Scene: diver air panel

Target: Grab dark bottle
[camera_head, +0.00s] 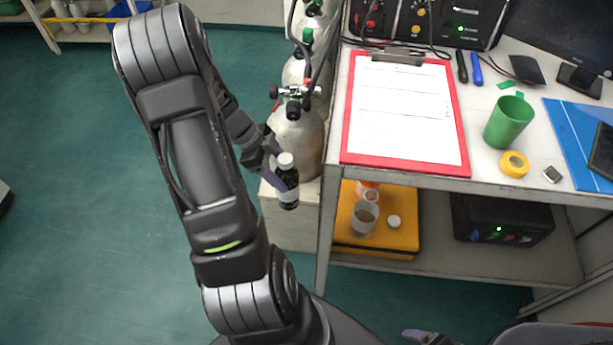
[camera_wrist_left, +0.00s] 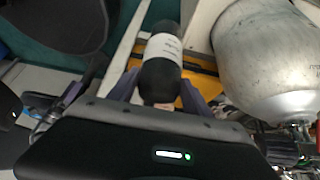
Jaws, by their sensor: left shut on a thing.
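The dark bottle (camera_head: 288,186) has a white cap and a white label. In the head view it is upright at the end of my left arm, in front of the grey gas cylinders and left of the table. My left gripper (camera_head: 281,178) is shut on it. In the left wrist view the dark bottle (camera_wrist_left: 161,62) lies between the fingers of my left gripper (camera_wrist_left: 165,92), its label facing the camera. My right gripper (camera_head: 425,337) shows only in part at the bottom edge of the head view, and its jaws cannot be made out.
Grey gas cylinders (camera_head: 297,140) stand close beside the held bottle. The table (camera_head: 400,182) carries a red clipboard (camera_head: 407,110), a green cup (camera_head: 509,122) and yellow tape (camera_head: 514,164). On the lower shelf, a yellow case (camera_head: 345,235) holds small containers. Open floor lies at left.

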